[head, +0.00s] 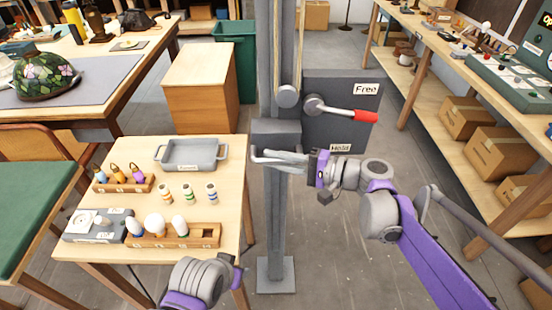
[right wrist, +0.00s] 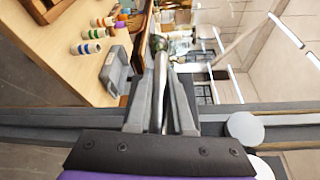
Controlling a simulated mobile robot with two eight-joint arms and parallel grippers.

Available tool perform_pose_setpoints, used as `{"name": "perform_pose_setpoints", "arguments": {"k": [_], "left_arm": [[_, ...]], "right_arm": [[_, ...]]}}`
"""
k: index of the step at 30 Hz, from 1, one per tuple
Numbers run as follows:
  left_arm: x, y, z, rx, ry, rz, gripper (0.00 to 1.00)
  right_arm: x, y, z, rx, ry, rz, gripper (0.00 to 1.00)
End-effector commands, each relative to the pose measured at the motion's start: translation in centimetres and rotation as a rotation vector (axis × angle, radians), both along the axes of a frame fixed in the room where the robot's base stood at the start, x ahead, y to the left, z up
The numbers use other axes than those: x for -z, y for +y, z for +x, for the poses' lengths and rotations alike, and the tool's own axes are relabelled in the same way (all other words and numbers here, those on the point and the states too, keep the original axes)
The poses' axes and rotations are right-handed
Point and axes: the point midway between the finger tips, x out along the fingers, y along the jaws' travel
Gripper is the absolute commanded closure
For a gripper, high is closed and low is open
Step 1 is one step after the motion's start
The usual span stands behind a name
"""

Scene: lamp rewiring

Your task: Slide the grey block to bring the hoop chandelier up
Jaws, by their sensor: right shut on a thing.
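The grey block (head: 276,130) sits on the tall grey post (head: 278,225) in the middle of the head view. A pale bar handle (head: 258,158) sticks out at its front, partly hidden by my gripper. My right gripper (head: 285,159) comes in from the right and is shut on this bar. In the right wrist view the bar (right wrist: 161,75) runs between the fingers (right wrist: 160,108). Part of my left arm shows at the bottom of the head view, but its fingers do not. The hoop chandelier is not in view.
A lever with a red grip (head: 366,116) points right on the dark panel, nearer the "Free" label (head: 366,89) than the "Hold" label (head: 341,148). A table (head: 215,255) with a grey tray (head: 192,153) and bulbs stands close left. Shelves with cartons (head: 466,118) stand right.

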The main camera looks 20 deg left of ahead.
Motion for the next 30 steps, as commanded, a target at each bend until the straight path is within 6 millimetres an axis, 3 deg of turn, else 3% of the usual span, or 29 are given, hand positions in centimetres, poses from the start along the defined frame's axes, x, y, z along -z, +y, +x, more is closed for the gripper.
{"name": "perform_pose_setpoints", "arguments": {"k": [9,14,20,30], "left_arm": [[0.1,0.0,0.0,0.0,0.0,0.0,0.5],[1.1,0.0,-0.4,0.0,0.007,0.0,0.5],[4.4,0.0,-1.3,0.0,0.024,0.0,0.5],[12.2,0.0,-2.4,0.0,0.051,0.0,0.5]], "right_arm": [[0.1,0.0,0.0,0.001,0.0,0.0,1.0],[1.4,0.0,0.0,0.001,0.002,-0.001,1.0],[5.9,0.0,-0.1,0.0,0.003,-0.005,1.0],[17.8,0.0,0.0,0.0,0.002,-0.005,1.0]]}}
